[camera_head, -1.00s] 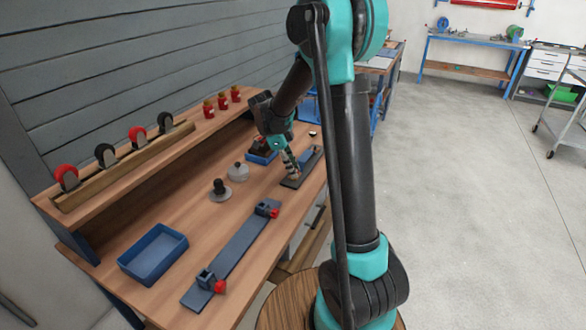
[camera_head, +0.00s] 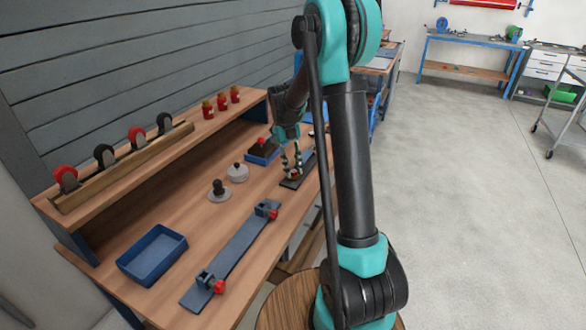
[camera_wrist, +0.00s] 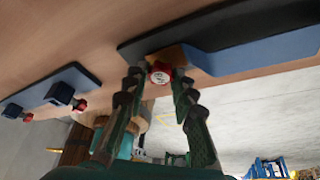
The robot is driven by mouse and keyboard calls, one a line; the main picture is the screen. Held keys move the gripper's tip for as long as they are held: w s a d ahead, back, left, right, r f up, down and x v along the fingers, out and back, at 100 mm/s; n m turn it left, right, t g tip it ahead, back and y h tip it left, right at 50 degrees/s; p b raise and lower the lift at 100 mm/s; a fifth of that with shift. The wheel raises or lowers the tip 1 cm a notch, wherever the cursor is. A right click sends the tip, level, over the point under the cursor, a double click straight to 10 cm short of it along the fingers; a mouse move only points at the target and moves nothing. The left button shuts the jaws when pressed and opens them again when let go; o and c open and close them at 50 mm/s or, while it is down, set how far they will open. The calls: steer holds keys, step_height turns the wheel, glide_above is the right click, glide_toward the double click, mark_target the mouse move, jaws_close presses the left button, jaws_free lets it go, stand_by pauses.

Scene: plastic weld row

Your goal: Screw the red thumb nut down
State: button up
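A small round red nut (camera_wrist: 158,75) with a pale face sits at the edge of a dark plate (camera_wrist: 135,46) on the bench, by a brown block (camera_wrist: 172,54). In the wrist view it lies between the fingertips of my gripper (camera_wrist: 158,80). The two fingers stand apart on either side, with narrow gaps that seem to show beside the nut. In the head view my gripper (camera_head: 292,171) points down over the dark plate (camera_head: 291,184); the nut is too small there to make out clearly.
A long blue-grey rail (camera_head: 232,255) carries two clamps with red knobs (camera_head: 219,286) in front. A blue tray (camera_head: 152,254), a black-knobbed piece (camera_head: 218,190) and a pale domed piece (camera_head: 238,173) stand on the bench. A long blue bar (camera_wrist: 255,52) lies beside the brown block.

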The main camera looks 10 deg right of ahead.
steer(key=o, duration=0.4)
steer(key=n+h, duration=0.1)
steer(key=n, duration=0.2)
steer(key=n+t, duration=0.1)
steer(key=n, duration=0.1)
steer(key=shift+s+n+h, duration=0.1)
steer(key=shift+n+h, duration=0.3)
steer(key=n+t, duration=0.1)
steer(key=n, duration=0.2)
steer(key=n+t+h, duration=0.1)
steer(key=n, duration=0.2)
steer(key=shift+s+n+t, duration=0.1)
steer(key=shift+n+t, duration=0.2)
steer(key=shift+n, duration=0.1)
steer(key=n+t, duration=0.1)
steer(key=n, duration=0.1)
steer(key=n+t, duration=0.1)
steer(key=n, duration=0.2)
steer(key=shift+s, duration=0.1)
steer(key=n+t, duration=0.1)
steer(key=n, duration=0.4)
steer(key=shift+a+t+y, duration=0.1)
steer(key=shift+t+y, duration=0.3)
